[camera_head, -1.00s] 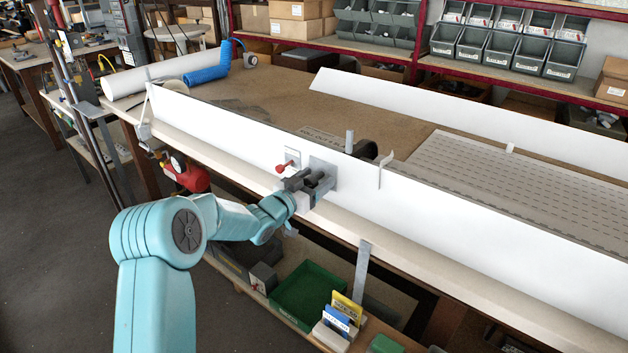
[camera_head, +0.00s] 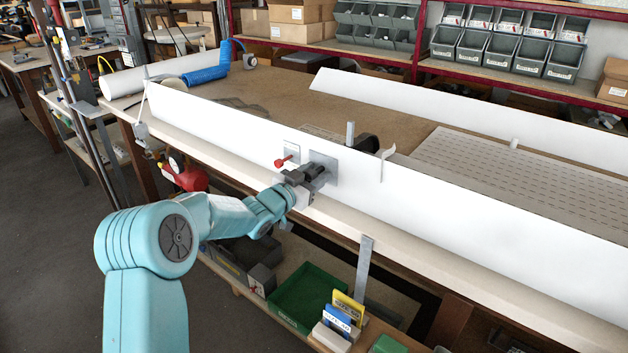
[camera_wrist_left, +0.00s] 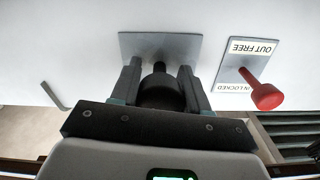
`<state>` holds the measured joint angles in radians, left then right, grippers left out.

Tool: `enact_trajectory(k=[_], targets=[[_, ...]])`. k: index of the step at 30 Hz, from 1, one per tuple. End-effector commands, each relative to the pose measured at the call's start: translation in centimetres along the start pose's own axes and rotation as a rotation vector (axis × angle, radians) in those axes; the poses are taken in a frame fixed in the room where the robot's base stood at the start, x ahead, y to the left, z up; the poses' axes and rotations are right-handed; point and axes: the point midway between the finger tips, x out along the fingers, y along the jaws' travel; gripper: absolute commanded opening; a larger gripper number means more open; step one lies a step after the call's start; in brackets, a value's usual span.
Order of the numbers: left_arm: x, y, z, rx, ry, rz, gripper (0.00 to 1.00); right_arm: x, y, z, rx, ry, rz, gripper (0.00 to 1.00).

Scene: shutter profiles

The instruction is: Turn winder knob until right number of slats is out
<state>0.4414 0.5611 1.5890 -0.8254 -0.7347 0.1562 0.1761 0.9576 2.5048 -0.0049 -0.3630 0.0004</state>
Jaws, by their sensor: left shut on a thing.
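The dark round winder knob (camera_wrist_left: 160,92) sits in front of a grey square plate (camera_wrist_left: 158,48) on the white upright board (camera_head: 240,135). My left gripper (camera_head: 312,180) is shut on the knob, one finger on each side in the left wrist view (camera_wrist_left: 160,85). Beside it is a small plate marked OUT FREE and IN LOCKED (camera_wrist_left: 245,60), with a red-knobbed lever (camera_wrist_left: 267,97) sticking out from it. Behind the board, a light grey slatted sheet (camera_head: 500,175) lies on the bench. Its right part runs out of view, and the board hides its near edge. My right gripper is not in view.
A second white upright board (camera_head: 480,112) stands at the back of the bench. A grey post (camera_head: 350,134) and a thin bent pointer (camera_head: 382,165) rise near the front board. A white roll (camera_head: 150,77) lies at the far left. A green bin (camera_head: 308,298) is below.

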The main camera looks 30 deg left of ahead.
Motion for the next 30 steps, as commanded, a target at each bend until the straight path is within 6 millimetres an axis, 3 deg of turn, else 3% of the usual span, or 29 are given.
enact_trajectory(k=[2,3,5,17,20,30], targets=[[0.0,0.0,0.1,-0.001,-0.002,0.000,0.15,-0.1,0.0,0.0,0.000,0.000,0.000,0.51],[0.0,0.0,0.1,-0.001,-0.003,0.000,0.52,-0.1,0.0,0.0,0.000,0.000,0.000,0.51],[0.0,0.0,0.1,-0.002,-0.003,0.000,0.68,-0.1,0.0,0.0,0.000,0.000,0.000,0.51],[-1.0,-0.1,0.1,-0.002,-0.002,-0.001,0.68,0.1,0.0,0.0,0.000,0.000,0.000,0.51],[-2.8,-0.1,0.1,-0.003,-0.003,-0.002,0.68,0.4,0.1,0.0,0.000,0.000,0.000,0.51],[-11.8,-0.1,0.1,-0.002,-0.003,-0.004,0.68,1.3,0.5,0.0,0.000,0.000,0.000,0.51]])
